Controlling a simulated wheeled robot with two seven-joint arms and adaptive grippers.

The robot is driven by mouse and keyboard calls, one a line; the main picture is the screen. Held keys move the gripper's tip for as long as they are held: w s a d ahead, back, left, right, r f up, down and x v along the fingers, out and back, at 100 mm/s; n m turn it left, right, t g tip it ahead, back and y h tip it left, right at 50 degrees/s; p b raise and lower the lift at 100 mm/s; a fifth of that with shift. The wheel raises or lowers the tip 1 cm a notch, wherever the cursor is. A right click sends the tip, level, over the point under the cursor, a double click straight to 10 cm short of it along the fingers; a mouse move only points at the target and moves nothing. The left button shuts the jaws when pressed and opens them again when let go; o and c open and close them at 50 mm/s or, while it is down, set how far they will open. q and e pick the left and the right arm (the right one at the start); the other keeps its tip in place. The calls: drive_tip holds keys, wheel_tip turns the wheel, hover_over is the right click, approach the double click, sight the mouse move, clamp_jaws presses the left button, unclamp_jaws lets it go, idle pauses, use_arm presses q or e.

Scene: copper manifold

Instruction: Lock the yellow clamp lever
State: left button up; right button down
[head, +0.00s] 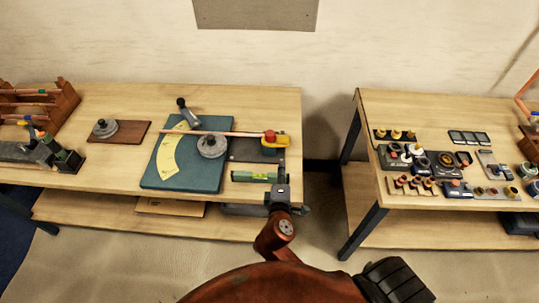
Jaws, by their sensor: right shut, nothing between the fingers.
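A yellow clamp (281,141) with a red knob (269,136) sits on a dark block at the right end of the left bench. A copper tube (235,133) runs from it leftward across a teal bending plate (190,180) with a grey round die (212,146). My right gripper (281,163), on a reddish arm from below, is shut and empty just below the yellow clamp in the picture. I cannot tell whether it touches the clamp. The lever's exact position is too small to make out. My left gripper is not in view.
A green level (254,177) lies left of my right gripper. A black-handled lever (187,112) rises behind the plate. A brown board with a grey disc (105,128) lies farther left. A gap separates this bench from the right bench (375,100), which holds several fittings.

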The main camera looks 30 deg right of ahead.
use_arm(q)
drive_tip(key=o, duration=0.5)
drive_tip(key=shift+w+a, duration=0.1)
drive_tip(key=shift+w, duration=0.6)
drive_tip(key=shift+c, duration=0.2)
use_arm(e)
approach(282, 140)
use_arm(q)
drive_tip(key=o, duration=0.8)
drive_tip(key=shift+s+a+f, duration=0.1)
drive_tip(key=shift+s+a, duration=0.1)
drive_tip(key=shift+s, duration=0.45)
use_arm(e)
drive_tip(key=x, duration=0.5)
drive_tip(key=shift+w+d, duration=0.25)
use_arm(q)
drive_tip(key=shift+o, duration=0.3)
use_arm(e)
drive_tip(key=shift+w+d+f, duration=0.1)
drive_tip(key=shift+w+d, duration=0.3)
drive_tip(key=shift+w, duration=0.15)
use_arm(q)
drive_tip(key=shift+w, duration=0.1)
use_arm(e)
drive_tip(key=shift+a, duration=0.1)
drive_tip(key=shift+w, duration=0.1)
